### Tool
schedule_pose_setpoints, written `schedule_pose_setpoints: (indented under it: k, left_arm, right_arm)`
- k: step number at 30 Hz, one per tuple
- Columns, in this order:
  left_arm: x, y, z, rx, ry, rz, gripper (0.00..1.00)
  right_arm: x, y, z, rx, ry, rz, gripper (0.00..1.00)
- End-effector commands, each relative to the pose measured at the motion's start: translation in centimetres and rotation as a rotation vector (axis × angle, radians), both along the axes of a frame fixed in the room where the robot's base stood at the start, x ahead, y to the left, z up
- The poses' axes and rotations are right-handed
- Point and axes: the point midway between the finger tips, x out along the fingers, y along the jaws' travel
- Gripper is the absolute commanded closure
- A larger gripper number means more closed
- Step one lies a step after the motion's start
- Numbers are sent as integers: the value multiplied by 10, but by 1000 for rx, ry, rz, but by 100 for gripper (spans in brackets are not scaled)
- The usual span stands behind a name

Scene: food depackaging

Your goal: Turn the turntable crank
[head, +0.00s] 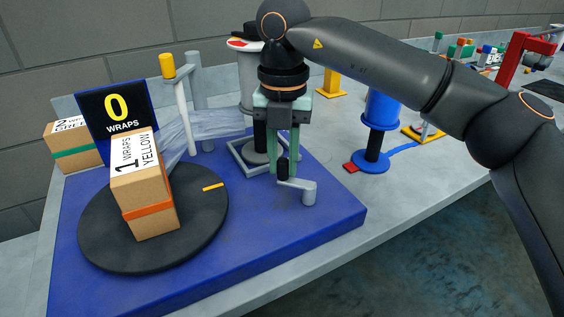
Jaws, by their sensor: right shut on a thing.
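The turntable is a round black disc (101,245) on a blue base (325,217). A cardboard box (152,205) with an orange band and a label reading "1 WRAPS YELLOW" stands on it. The crank (305,191) is a grey arm with a dark upright handle on the right part of the base. My right gripper (285,168) points down from above and is shut on the crank's handle, its greenish fingers partly hiding it. My left gripper is not in view.
A sign (117,114) reading "0 WRAPS" stands behind the disc. Clear film (205,126) stretches from the box towards a film roll post behind the base. Another box (72,143) stands at the left. A blue spool (380,108) stands to the right.

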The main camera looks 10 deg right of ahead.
Motion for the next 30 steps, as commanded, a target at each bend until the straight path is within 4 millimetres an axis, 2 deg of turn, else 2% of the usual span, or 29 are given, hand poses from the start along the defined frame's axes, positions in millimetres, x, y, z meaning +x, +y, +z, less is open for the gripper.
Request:
schedule_pose_setpoints:
  k: [18,30]
  left_arm:
    - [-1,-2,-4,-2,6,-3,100]
    - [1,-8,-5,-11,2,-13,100]
  right_arm:
    - [20,-20,0,1,-2,-580,100]
    - [24,-30,0,0,-1,-830,100]
